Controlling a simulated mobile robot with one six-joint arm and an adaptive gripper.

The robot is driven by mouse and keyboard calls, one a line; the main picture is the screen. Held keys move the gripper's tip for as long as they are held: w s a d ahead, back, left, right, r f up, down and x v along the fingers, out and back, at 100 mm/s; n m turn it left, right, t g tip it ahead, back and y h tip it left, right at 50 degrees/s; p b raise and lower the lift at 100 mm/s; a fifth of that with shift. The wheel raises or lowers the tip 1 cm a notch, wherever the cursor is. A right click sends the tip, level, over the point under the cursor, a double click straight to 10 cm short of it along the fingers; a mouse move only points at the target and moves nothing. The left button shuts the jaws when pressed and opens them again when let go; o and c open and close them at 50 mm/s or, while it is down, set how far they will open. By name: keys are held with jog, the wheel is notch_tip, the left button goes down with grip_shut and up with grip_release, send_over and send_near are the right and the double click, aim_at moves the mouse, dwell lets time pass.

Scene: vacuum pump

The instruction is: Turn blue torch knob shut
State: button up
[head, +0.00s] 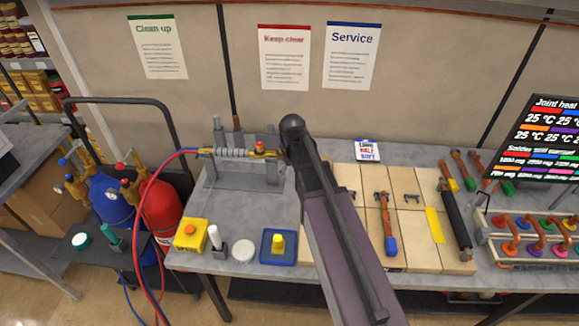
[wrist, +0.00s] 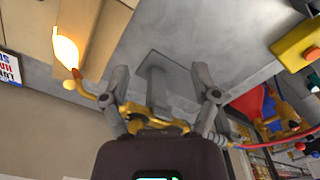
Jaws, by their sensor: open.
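The brass torch (head: 230,153) lies level in a grey stand at the back left of the bench, with a red knob (head: 259,146) on top. In the wrist view the torch (wrist: 160,123) crosses just beyond my palm, and an orange flame (wrist: 66,52) burns at its tip. My gripper (wrist: 163,97) is open, with one grey finger on each side of the torch's middle. I cannot tell whether a finger touches it. The blue knob cannot be made out in either view.
Red and blue hoses run from the torch to a blue cylinder (head: 105,190) and a red cylinder (head: 160,205) at left. A yellow button box (head: 190,235) and a blue tray (head: 267,258) stand at the front. Wooden boards (head: 405,240) with copper pipes lie right of my arm.

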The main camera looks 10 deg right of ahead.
jog(key=shift+s+a+f+m+b, duration=0.1)
jog(key=shift+s+f+m+b, duration=0.55)
jog(key=shift+s+f+b, duration=1.25)
jog(key=shift+s+d+f+m+b, duration=0.1)
jog(key=shift+s+f+m+b, duration=0.5)
jog(key=shift+s+f+b, duration=1.3)
jog(key=shift+s+a+f+m+b, duration=0.1)
jog(key=shift+s+f+m+b, duration=0.85)
jog(key=shift+s, duration=1.75)
jog(key=shift+f+n, duration=0.2)
jog(key=shift+n, duration=0.1)
jog(key=shift+s, duration=0.2)
jog(key=shift+w+f, duration=0.1)
